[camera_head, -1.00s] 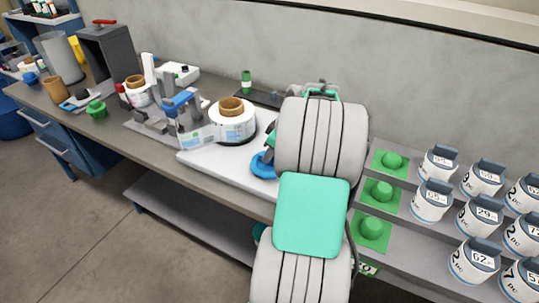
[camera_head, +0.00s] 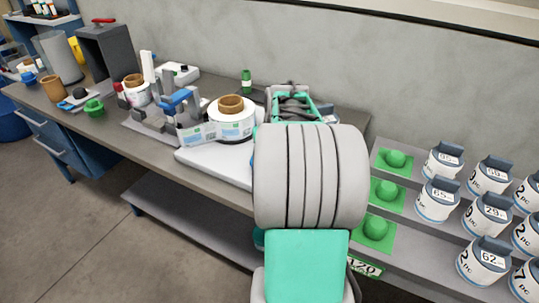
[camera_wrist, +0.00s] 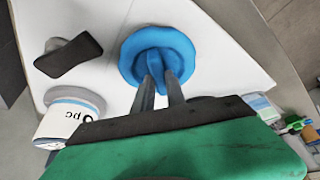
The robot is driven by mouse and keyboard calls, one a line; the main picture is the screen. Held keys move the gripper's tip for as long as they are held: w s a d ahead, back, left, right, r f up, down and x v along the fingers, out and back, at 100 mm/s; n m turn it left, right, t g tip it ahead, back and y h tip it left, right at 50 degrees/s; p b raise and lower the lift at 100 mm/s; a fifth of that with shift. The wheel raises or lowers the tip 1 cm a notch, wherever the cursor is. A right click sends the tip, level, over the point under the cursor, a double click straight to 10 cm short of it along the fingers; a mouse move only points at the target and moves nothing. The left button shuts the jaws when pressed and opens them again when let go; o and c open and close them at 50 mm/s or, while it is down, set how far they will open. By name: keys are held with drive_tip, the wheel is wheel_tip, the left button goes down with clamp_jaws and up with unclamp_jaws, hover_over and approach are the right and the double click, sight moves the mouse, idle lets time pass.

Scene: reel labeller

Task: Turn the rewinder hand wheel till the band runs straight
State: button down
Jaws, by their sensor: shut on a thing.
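The blue hand wheel (camera_wrist: 157,56) is a round knob with a raised bar across it, on the white base plate (camera_wrist: 105,22). In the wrist view my gripper (camera_wrist: 160,88) has its two dark fingers closed on that bar. In the head view my arm hides my gripper and nearly all of the wheel. The white reel (camera_head: 232,122) with a brown core stands behind and left of my arm. The label band (camera_head: 197,134) runs from it towards the grey and blue labeller (camera_head: 180,105). I cannot tell whether the band runs straight.
A dark knob (camera_wrist: 68,55) and a white pot (camera_wrist: 66,118) stand close to my gripper in the wrist view. The grey shelf (camera_head: 420,240) at right holds green pads and several numbered pots.

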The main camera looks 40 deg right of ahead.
drive_tip(key=shift+m+h, duration=0.3)
drive_tip(key=shift+m, duration=0.7)
drive_tip(key=shift+g, duration=0.3)
drive_tip(key=c, duration=1.4)
unclamp_jaws()
drive_tip(key=shift+o, duration=0.2)
drive_tip(key=b+v, duration=0.1)
drive_tip(key=v, duration=0.6)
drive_tip(key=shift+s+a+r, duration=0.15)
drive_tip(key=shift+r, duration=0.2)
